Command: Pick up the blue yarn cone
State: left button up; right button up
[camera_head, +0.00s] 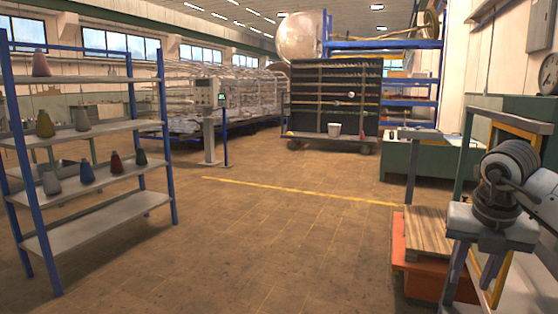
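The blue yarn cone (87,173) stands upright on a shelf of the blue-posted rack at the left. A grey cone (51,184) is to its left, and a red cone (116,164) and a dark green cone (141,157) are to its right. My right gripper (468,283) is at the lower right, pointing down, far from the rack. Its fingers look apart, with nothing seen between them. My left gripper is out of view.
The rack (100,218) also holds a pink cone (41,65), an olive cone (45,124) and another grey cone (82,120). An orange cart with a wooden pallet (428,232) is beside my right arm. The brown floor (270,235) between is clear.

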aim_at(87, 176)
jog(key=u, duration=0.25)
jog(key=i, duration=4.85)
jog(key=u, duration=2)
jog(key=i, duration=0.25)
jog(key=z, duration=0.05)
